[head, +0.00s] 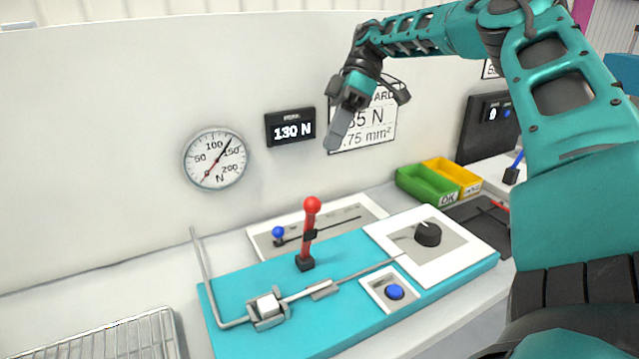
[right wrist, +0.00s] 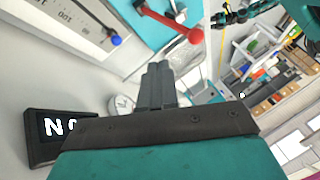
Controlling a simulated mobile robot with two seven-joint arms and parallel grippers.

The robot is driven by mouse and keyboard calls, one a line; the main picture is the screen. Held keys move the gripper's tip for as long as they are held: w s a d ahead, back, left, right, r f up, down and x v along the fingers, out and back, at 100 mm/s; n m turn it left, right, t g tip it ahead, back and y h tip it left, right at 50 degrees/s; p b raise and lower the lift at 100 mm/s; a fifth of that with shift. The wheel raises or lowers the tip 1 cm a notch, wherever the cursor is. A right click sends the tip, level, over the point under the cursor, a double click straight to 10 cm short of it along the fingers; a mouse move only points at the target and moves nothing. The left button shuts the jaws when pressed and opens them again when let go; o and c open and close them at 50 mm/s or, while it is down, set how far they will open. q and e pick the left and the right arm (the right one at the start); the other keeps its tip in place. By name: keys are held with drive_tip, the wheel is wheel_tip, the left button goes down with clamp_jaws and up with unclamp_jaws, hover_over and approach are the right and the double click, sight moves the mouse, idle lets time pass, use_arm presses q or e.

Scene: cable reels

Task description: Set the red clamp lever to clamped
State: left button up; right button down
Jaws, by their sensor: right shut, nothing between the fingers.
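The red clamp lever (head: 308,235) has a red ball knob and stands nearly upright from a black base on the teal board (head: 345,285). In the right wrist view the lever (right wrist: 170,20) shows at the top, with its knob apart from the fingers. My right gripper (head: 336,138) is shut and empty. It hangs above and behind the lever, in front of the wall sign, touching nothing. Its closed fingers show in the right wrist view (right wrist: 158,85). My left gripper is not in the head view.
A blue-knobbed slider (head: 279,233) is behind the lever. A black dial (head: 427,234) and a blue button (head: 395,292) are to its right. A bent metal rod (head: 205,270) rises at left. Green (head: 425,183) and yellow (head: 455,172) bins stand at back right. A display (head: 291,128) reads 130 N.

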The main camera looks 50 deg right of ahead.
drive_tip(key=s+a+f+p, duration=0.1)
drive_tip(key=s+a+f, duration=0.2)
drive_tip(key=a+f, duration=0.2)
drive_tip(key=shift+a+f, duration=0.3)
drive_tip(key=shift+a, duration=0.9)
drive_tip(key=shift+s, duration=0.1)
